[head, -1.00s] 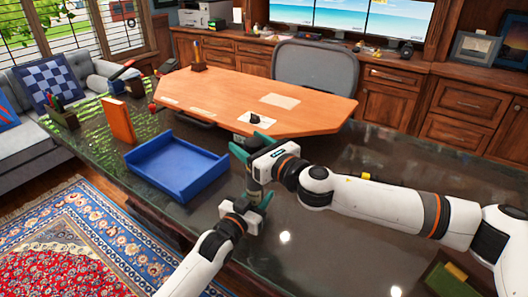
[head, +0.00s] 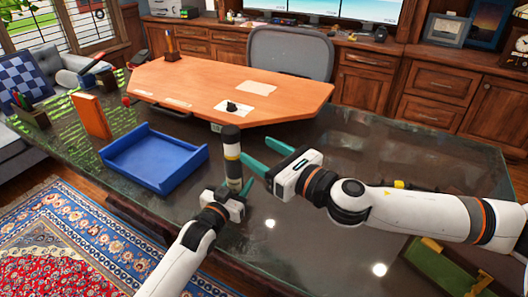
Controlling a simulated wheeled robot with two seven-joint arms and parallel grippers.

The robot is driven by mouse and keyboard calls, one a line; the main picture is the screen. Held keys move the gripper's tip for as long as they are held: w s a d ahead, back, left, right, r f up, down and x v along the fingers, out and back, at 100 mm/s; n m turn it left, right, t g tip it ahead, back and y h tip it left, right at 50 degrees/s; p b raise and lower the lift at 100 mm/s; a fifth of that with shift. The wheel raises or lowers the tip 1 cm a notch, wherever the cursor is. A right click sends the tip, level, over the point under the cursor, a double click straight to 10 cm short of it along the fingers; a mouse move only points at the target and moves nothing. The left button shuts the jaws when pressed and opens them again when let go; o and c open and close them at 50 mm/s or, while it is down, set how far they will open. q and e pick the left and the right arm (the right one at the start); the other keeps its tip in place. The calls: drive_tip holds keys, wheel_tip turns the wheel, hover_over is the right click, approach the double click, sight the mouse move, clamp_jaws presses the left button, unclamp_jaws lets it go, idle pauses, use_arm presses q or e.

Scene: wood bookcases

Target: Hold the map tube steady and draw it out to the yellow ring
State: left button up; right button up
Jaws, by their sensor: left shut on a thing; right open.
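The map tube (head: 232,152) stands upright over the dark glossy desk in the head view. It has a dark top and pale and yellowish bands around its upper half. My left gripper (head: 236,189) is shut on its lower part, and the fingers hide some of the lower end. My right gripper (head: 255,149) is open and empty just right of the tube, with its two green fingers spread and pointing left. I cannot tell whether the tube's bottom touches the desk.
A blue tray (head: 152,158) lies left of the tube, and an orange upright book (head: 91,117) stands beyond it. A wooden desktop section (head: 225,88) lies behind. A green and yellow object (head: 440,268) is at the lower right. The glossy desk (head: 330,235) is clear in front of my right arm.

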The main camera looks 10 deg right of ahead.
use_arm(q)
drive_tip(key=o, duration=1.2)
drive_tip(key=shift+c, duration=0.2)
